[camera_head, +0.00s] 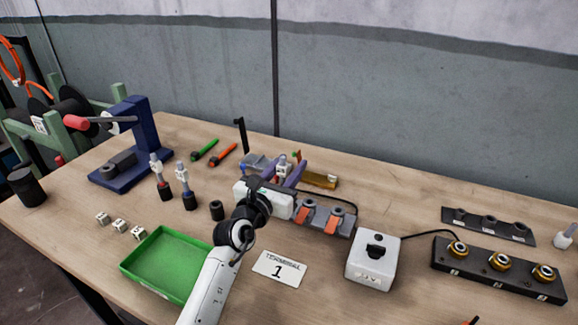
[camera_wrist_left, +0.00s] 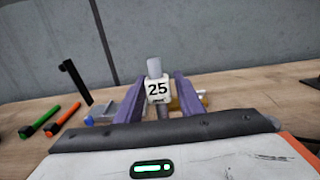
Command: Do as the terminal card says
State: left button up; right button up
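An upright grey pin with a white tag marked 25 (camera_wrist_left: 158,90) stands between the fingers in the left wrist view. Narrow gaps show beside the tag, so the fingers look open around it; its lower end is hidden. Two similar tagged pins, one with a red band (camera_head: 161,180) and one with a blue band (camera_head: 185,188), stand to the left. My right gripper is not in view.
A green tray (camera_head: 128,266), several white number cubes (camera_head: 120,226) and a blue press (camera_head: 130,150) are at left. A white switch box (camera_head: 372,265) and a black strip with brass rings (camera_head: 480,272) are at right. Green and orange pens (camera_wrist_left: 40,120) lie behind.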

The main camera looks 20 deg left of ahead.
aim_at(281, 176)
pick_arm(q)
jog(key=shift+o, duration=0.5)
jog(key=shift+s+p, duration=0.3)
jog(key=shift+p, duration=0.05)
jog(key=s, duration=0.1)
jog(key=s+p, duration=0.1)
jog(key=s, duration=0.1)
jog(key=s+p, duration=0.1)
jog(key=shift+s+a+r, duration=0.1)
jog(key=shift+s+a, duration=0.1)
jog(key=shift+a, duration=0.05)
jog(key=s, duration=0.4)
jog(key=shift+a, duration=0.2)
jog(key=shift+s, duration=0.65)
